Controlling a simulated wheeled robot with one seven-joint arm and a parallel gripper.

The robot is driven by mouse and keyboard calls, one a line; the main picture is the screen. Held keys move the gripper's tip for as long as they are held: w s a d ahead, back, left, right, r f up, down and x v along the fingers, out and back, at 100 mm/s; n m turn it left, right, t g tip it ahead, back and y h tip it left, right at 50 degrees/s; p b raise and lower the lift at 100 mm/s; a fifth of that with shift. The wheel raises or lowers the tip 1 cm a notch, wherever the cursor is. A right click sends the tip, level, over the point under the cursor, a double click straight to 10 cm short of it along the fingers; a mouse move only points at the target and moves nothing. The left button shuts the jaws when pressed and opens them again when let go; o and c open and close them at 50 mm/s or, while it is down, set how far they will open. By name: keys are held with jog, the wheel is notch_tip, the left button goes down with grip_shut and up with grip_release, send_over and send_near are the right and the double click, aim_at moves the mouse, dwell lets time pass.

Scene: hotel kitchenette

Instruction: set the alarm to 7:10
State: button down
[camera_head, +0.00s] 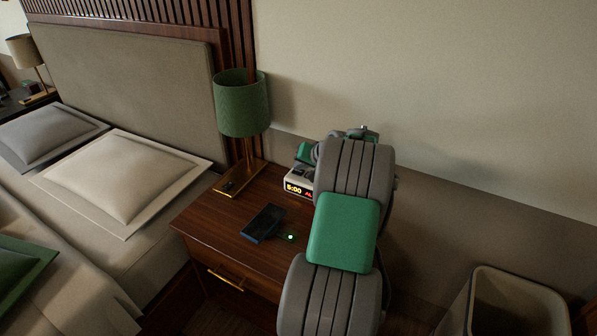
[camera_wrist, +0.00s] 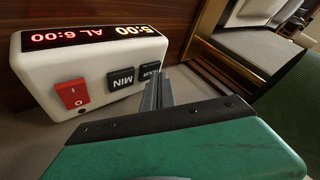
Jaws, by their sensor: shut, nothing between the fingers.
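The alarm clock (camera_head: 299,187) is a cream box at the back of the nightstand, partly hidden behind my arm in the head view.
A green lamp (camera_head: 242,105) with a brass base stands left of the clock. A dark phone (camera_head: 263,222) lies on the nightstand (camera_head: 215,222) in front, beside a small green light (camera_head: 290,237). The bed is left, the wall behind, a bin (camera_head: 512,300) at lower right.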

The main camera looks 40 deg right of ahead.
aim_at(300, 172)
jog(key=shift+f, duration=0.25)
dwell(0.3)
jog(key=shift+r+p, duration=0.5)
jog(key=shift+r, duration=0.3)
notch_tip(300, 172, up, 5)
jog(key=p, duration=0.3)
jog(key=shift+p, duration=0.35)
dwell(2.0)
